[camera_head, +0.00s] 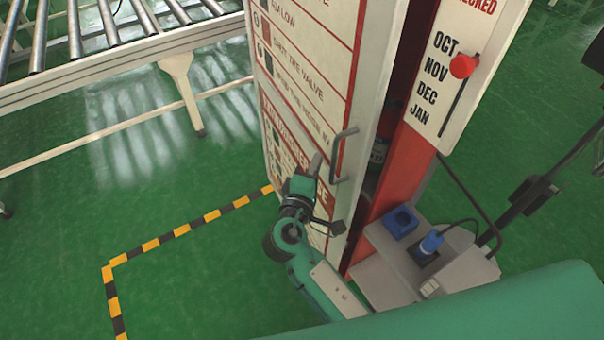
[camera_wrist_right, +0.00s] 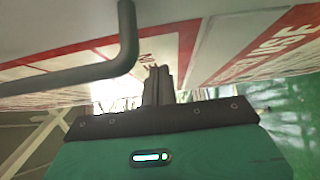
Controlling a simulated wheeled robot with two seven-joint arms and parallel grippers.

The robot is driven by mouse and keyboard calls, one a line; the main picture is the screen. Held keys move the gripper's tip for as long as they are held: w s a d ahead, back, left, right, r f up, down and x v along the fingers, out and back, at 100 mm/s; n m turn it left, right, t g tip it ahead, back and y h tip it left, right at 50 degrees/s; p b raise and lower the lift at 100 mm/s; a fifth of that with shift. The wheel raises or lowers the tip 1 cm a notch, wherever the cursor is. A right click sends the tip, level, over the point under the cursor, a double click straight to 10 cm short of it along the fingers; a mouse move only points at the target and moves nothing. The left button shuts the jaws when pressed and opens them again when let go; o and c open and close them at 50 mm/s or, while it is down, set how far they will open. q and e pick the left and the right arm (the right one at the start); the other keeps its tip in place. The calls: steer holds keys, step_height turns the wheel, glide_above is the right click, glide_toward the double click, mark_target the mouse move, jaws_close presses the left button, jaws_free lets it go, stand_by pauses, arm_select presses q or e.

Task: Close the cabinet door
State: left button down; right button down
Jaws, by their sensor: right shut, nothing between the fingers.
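The cabinet door (camera_head: 300,75) is a white panel with red and black print. It stands ajar, with a dark gap between it and the red cabinet (camera_head: 408,150). Its grey bar handle (camera_head: 340,155) is near the free edge. My right gripper (camera_head: 316,164) is at the door's printed outer face, just left of the handle's lower part. In the right wrist view the shut, empty fingers (camera_wrist_right: 157,85) point at the printed face, beside the handle (camera_wrist_right: 127,45). I cannot tell whether they touch the door. My left gripper is not in view.
A roller conveyor (camera_head: 100,50) stands at the upper left. A grey stand with a blue socket (camera_head: 402,221) and a blue plug (camera_head: 431,241) sits right of the door's base. Black-and-yellow tape (camera_head: 180,231) marks open green floor at the left.

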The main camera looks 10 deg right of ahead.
steer(key=shift+w+d, duration=0.2)
steer(key=shift+d, duration=0.5)
